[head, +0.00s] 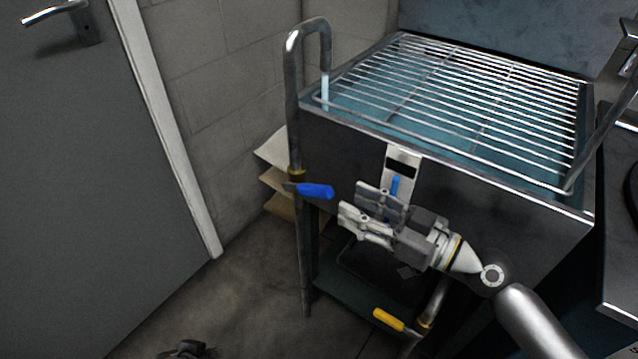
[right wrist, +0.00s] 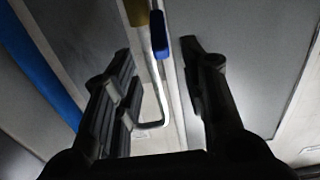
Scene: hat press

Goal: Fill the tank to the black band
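The tank (head: 340,135) is a dark steel box with blue-green water (head: 375,90) under a wire grate. A pale blue stream (head: 325,92) falls from the bent fill pipe (head: 291,95) at its left corner. The pipe's blue lever (head: 315,191) points right, across the pipe. The front gauge (head: 392,153) has a black band (head: 403,165); its blue column (head: 395,187) shows below the band, its lower part hidden by my gripper. My right gripper (head: 352,205) is open and empty, right of the lever. In the right wrist view the blue lever (right wrist: 159,35) lies beyond the parted fingers.
A yellow-handled lever (head: 389,320) sits on a lower pipe beneath the tank. Folded boards (head: 275,165) lean behind the fill pipe. A dark piece at the bottom edge may be my left gripper (head: 188,350).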

